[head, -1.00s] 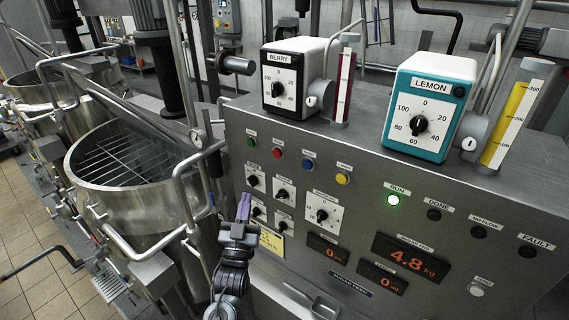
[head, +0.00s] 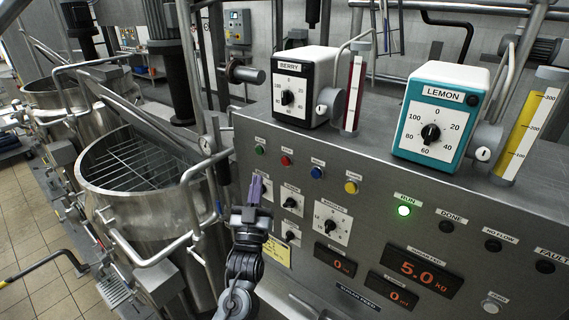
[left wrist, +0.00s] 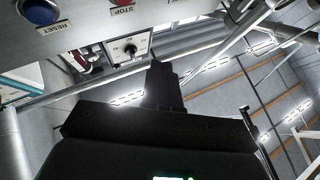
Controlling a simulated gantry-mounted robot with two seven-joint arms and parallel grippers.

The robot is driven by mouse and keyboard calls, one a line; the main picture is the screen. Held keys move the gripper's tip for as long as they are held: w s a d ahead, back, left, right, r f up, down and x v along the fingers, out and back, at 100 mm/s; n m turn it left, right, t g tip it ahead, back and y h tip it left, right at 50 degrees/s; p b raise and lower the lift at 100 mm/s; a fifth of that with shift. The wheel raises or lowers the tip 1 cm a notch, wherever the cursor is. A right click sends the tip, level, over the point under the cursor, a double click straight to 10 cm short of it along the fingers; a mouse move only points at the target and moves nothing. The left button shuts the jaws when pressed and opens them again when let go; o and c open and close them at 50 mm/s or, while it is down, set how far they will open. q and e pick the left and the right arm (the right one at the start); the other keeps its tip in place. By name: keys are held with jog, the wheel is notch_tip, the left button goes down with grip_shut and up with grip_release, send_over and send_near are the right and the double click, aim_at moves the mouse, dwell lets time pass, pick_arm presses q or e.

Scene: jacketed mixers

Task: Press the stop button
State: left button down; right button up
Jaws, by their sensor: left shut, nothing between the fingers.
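The red stop button (head: 285,160) is in the row of coloured buttons on the grey control panel, between a green button (head: 260,149) and a blue button (head: 317,172). In the left wrist view, part of the red stop button (left wrist: 122,2) shows at the top edge above its STOP label. My left gripper (head: 256,185) has purple fingertips and is shut and empty. It is in front of the panel, below and left of the stop button, apart from it in the picture. My right gripper is not in view.
The RUN lamp (head: 404,211) glows green and the weight display (head: 422,268) reads 5.0 kg. Several knobs (head: 291,203) are just right of my left gripper. An open steel mixer (head: 110,200) with a pipe rail stands left of the panel. BERRY and LEMON dosing units (head: 436,110) sit on top.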

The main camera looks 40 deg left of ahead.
aim_at(285, 162)
pick_arm(q)
jog(key=w+b, duration=0.3)
jog(key=w, duration=0.5)
jog(key=shift+d, duration=0.2)
dwell(0.8)
dwell(0.8)
jog(key=shift+w, duration=0.45)
